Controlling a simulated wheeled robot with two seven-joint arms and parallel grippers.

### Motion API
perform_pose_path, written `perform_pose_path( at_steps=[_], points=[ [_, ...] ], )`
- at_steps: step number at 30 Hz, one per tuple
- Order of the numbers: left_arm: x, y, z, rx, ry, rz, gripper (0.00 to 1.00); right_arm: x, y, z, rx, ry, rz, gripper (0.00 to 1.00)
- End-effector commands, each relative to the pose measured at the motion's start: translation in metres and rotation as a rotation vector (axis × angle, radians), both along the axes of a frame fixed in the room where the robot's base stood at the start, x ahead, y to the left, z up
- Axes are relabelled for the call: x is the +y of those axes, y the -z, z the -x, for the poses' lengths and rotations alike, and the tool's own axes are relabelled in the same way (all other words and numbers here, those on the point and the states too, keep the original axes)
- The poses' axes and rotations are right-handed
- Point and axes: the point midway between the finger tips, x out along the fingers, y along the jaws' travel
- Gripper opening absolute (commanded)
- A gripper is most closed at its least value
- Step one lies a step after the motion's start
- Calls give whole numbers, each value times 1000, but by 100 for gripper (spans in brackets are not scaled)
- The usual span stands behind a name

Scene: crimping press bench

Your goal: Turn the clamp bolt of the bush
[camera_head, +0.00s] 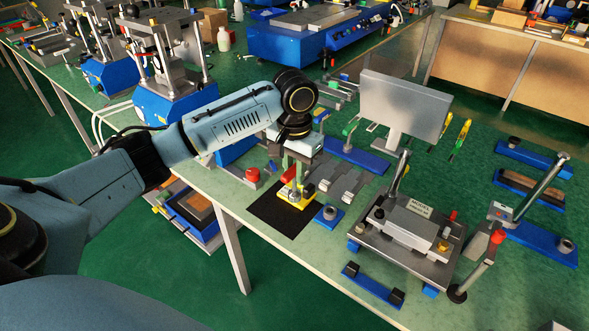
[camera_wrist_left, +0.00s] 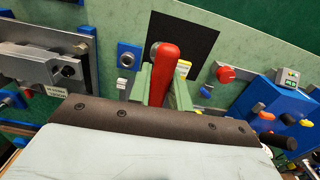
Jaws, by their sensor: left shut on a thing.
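A small yellow base (camera_head: 300,198) carrying dark and metal parts stands on a black mat (camera_head: 267,215); the bush and its clamp bolt are too small to tell apart there. A red handle (camera_head: 288,174) sits just above the base. My left gripper (camera_head: 297,176) reaches down over the base with its green fingers. In the left wrist view the gripper (camera_wrist_left: 162,92) is shut on the red handle (camera_wrist_left: 166,66), which lies between the two fingers. A yellow piece (camera_wrist_left: 183,68) shows behind the right finger. The fingers and handle hide part of the base. My right gripper is not in view.
A red button (camera_head: 252,175) is left of the mat. A blue block with a metal ring (camera_head: 329,214) is close on its right. Grey metal brackets (camera_head: 345,182), a monitor (camera_head: 403,105) and a press fixture (camera_head: 405,228) stand further right. The table's front edge is near the mat.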

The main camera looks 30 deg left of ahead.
Motion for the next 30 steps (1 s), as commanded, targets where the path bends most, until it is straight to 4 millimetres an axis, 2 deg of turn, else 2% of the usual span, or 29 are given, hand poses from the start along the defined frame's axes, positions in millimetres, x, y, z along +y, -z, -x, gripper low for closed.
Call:
perform_pose_path(
  at_steps=[6, 11, 24, 30],
  points=[
    [-4, -2, -2, 0, 28, 3, 0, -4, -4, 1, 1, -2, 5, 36],
    [-24, -6, -9, 7, 203, 16, 0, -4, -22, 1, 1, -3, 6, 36],
    [-122, -18, -33, 3, 1112, 31, 0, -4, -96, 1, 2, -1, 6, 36],
    [-153, -22, -38, -3, 1432, 12, 0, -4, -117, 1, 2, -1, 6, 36]
  ],
)
